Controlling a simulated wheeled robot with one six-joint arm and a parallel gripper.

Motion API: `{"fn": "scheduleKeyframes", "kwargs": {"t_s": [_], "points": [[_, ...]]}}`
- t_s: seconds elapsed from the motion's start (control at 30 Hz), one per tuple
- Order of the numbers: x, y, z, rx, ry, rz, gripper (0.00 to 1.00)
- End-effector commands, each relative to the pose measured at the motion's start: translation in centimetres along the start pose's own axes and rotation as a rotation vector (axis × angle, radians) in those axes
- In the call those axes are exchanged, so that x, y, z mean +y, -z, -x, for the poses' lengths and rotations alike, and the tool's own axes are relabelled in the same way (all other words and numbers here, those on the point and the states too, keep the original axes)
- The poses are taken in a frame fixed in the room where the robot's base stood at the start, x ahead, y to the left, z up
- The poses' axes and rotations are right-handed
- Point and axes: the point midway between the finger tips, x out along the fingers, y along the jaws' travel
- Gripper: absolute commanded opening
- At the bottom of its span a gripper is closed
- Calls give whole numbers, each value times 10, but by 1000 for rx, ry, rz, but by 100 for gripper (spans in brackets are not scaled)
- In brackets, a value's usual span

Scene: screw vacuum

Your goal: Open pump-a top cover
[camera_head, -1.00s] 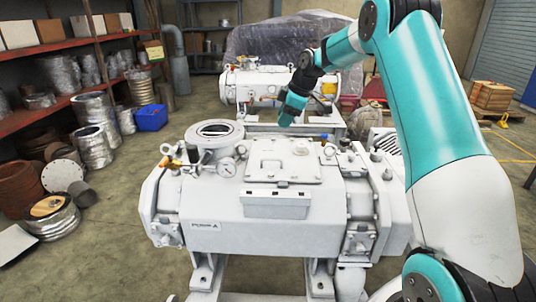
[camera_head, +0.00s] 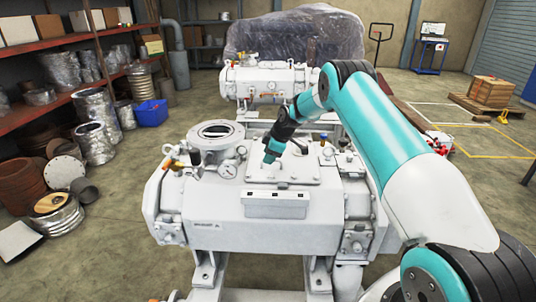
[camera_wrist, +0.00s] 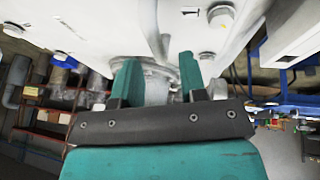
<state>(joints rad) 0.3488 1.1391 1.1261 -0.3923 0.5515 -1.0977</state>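Pump-a (camera_head: 230,208) is a white machine on legs in the middle of the head view, with a small label on its front. Its top cover (camera_head: 305,172) is a flat, square white plate that lies flat on top. My gripper (camera_head: 270,158) points down over the cover's left part in the head view; I cannot tell whether it touches. In the wrist view my gripper (camera_wrist: 158,72) has two teal fingers set wide apart. A blurred round grey part shows between and beyond them, and nothing is clearly held.
A second white pump (camera_head: 265,85) stands behind. Shelves (camera_head: 95,40) line the left wall.

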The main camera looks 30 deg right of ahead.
Motion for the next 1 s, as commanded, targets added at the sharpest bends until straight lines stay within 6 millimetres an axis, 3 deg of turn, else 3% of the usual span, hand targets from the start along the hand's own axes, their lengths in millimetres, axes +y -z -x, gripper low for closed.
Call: {"fn": "scheduleKeyframes", "kwargs": {"t_s": [0.13, 0.43, 0.6, 0.87, 1.0], "points": [[0, 0, -10, 0, 1, 0, 39], [0, 0, -12, 0, 0, 0, 39], [0, 0, -12, 0, 0, 0, 0], [-1, 3, -11, 1, 1, 3, 0], [-2, 18, -9, 5, 5, 18, 0]]}}
